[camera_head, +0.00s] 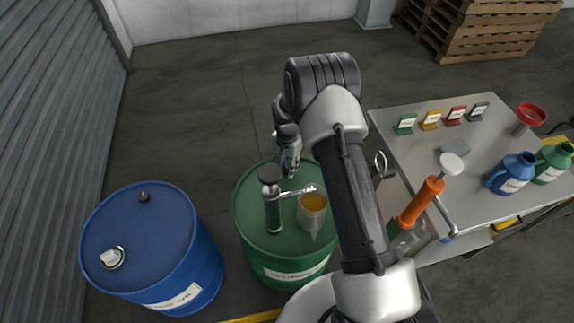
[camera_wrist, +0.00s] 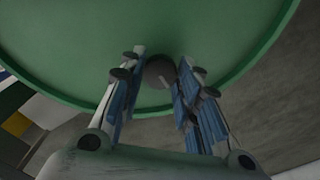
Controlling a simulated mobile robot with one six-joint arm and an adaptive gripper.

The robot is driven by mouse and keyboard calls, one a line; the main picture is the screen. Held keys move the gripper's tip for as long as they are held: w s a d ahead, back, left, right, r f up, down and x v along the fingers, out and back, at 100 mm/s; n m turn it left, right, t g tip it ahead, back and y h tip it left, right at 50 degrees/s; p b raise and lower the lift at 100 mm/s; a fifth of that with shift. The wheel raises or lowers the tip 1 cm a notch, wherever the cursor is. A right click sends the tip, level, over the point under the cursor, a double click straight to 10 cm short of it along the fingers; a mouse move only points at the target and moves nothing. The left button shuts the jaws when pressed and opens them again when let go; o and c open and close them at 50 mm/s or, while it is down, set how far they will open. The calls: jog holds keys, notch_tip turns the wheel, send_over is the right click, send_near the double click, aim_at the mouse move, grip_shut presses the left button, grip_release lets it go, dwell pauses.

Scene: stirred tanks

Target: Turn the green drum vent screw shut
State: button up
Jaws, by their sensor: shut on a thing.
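The green drum (camera_head: 262,262) stands upright in the middle of the head view, and its lid (camera_wrist: 90,35) fills the top of the wrist view. My gripper (camera_head: 290,166) is at the far edge of the drum's lid. In the wrist view my gripper (camera_wrist: 162,85) points at the lid, its blue-padded fingers on both sides of a small dark round vent screw (camera_wrist: 160,70) near the rim. The fingers are shut on the screw. In the head view the gripper hides the screw. How far the screw is turned cannot be told.
A pump (camera_head: 272,205) and a container of amber liquid (camera_head: 313,208) are on the drum's near side. A blue drum (camera_head: 150,240) stands to the left. A grey bench (camera_head: 440,170) with jugs, tags and an orange-handled tool (camera_head: 422,200) is to the right. Open floor lies behind.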

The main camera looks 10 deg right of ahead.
aim_at(287, 168)
jog(key=o, duration=1.1)
jog(key=shift+c, duration=0.2)
notch_tip(287, 168, up, 12)
